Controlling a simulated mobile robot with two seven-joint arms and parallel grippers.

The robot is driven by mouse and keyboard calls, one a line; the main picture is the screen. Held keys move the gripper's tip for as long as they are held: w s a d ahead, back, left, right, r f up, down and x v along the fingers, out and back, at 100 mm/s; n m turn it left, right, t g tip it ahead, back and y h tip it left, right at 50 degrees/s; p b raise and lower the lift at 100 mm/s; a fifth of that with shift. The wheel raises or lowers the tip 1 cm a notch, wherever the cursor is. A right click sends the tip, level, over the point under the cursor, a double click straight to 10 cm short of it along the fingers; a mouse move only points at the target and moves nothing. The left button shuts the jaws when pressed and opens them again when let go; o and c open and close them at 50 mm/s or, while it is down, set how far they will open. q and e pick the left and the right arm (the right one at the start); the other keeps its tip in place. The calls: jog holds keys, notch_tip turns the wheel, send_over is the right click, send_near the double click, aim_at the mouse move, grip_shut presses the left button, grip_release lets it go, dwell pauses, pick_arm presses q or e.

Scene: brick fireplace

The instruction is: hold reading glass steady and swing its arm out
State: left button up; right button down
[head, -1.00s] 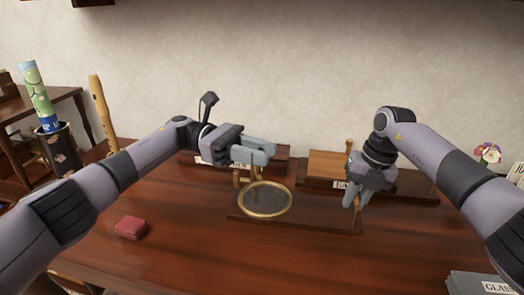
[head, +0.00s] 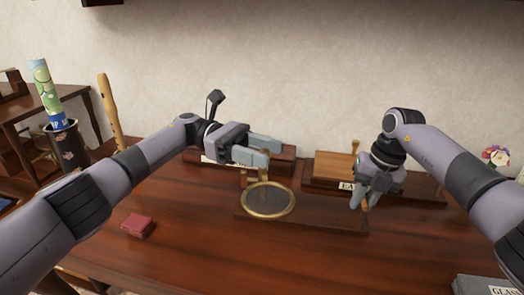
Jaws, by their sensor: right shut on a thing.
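The reading glass has a round brass-rimmed lens (head: 268,200) lying low over a dark wooden base (head: 315,215). My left gripper (head: 273,151) is just behind and above the lens, its two fingers spread, with a thin brass post beside the fingertips. I cannot tell whether the fingers touch the post. My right gripper (head: 362,203) points down at the right end of the base, shut on a small orange-brown piece that shows at its fingertips. The fingers hide most of that piece.
Two wooden stands with labels are behind, one at the left (head: 283,165) and one at the right (head: 330,168). A red box (head: 138,226) lies at the left front. A dark vase (head: 68,148) and a wooden recorder (head: 109,108) stand at the far left.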

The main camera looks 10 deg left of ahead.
aim_at(262, 151)
pick_arm(q)
notch_tip(262, 151, up, 10)
dwell(0.6)
jog(key=s+a+f+n+t+y, duration=0.2)
jog(key=s+a+f+n+t, duration=0.4)
jog(key=a+f+n+t, duration=0.6)
jog(key=w+d+m, duration=0.1)
jog(key=w+d, duration=0.1)
jog(key=d, duration=0.2)
jog(key=w+d+m+t, duration=0.1)
jog(key=w+d, duration=0.1)
jog(key=d, duration=0.2)
jog(key=w+d+r+t, duration=0.1)
jog(key=w+d, duration=0.1)
jog(key=d, duration=0.2)
jog(key=shift+d+m, duration=0.2)
jog(key=shift+m, duration=0.2)
